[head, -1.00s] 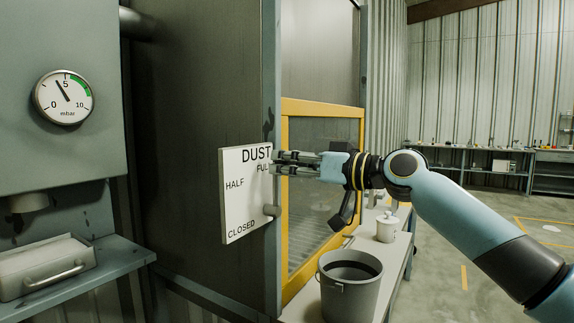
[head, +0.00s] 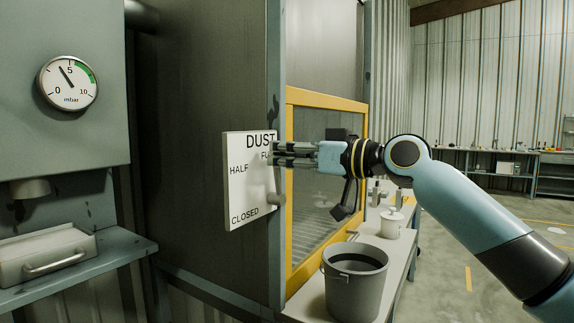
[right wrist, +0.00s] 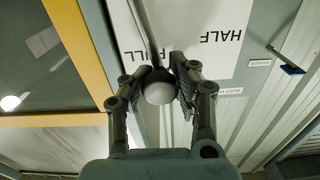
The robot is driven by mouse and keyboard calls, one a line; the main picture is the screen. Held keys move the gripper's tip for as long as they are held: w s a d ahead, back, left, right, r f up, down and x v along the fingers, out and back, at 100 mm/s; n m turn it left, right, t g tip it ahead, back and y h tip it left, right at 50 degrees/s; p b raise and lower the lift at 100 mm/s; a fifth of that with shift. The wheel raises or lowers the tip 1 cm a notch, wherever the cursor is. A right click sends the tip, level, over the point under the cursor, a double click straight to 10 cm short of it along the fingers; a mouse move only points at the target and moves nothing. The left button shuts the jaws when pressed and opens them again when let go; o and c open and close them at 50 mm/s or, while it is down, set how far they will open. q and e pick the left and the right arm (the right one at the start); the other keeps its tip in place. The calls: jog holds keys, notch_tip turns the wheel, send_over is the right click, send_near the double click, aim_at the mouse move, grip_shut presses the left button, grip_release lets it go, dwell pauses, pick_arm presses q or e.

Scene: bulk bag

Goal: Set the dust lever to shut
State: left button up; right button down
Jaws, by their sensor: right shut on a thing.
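The dust lever's white plate (head: 250,190) is fixed at the edge of the dark cabinet. It reads DUST at the top, FULL at upper right, HALF at left and CLOSED at the bottom. My right gripper (head: 270,153) is at the FULL mark, in front of the plate. In the right wrist view the lever's round pale knob (right wrist: 160,88) sits between the fingers of the right gripper (right wrist: 163,75), which are shut on it. The lever's rod runs up from the knob there. My left gripper is out of view.
A yellow-framed window (head: 288,180) is right of the plate. A grey bucket (head: 354,295) and a white lidded pot (head: 392,225) stand on a low bench below my right arm. A pressure gauge (head: 68,83) hangs at left. The floor at right is clear.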

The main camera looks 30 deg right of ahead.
jog(key=s+a+f+n+b, duration=0.1)
jog(key=n+b, duration=0.1)
jog(key=b, duration=0.1)
jog(key=s+a+f+n+b, duration=0.1)
jog(key=a+n+b, duration=0.1)
jog(key=b, duration=0.1)
jog(key=a+f+n+b, duration=0.1)
jog(key=f+n+b, duration=0.1)
jog(key=n+b, duration=0.1)
jog(key=shift+s+a, duration=0.35)
jog(key=shift+s, duration=0.05)
jog(key=f+n+b, duration=0.1)
jog(key=n+b, duration=0.1)
jog(key=a+f+n+b, duration=0.1)
jog(key=f+n+b, duration=0.1)
jog(key=s+a+f+n+b, duration=0.1)
jog(key=n+b, duration=0.1)
jog(key=b, duration=0.1)
jog(key=shift+f, duration=0.3)
jog(key=shift+s+f+n+b, duration=0.1)
jog(key=shift+f+n+b, duration=0.7)
jog(key=shift+n+b, duration=0.45)
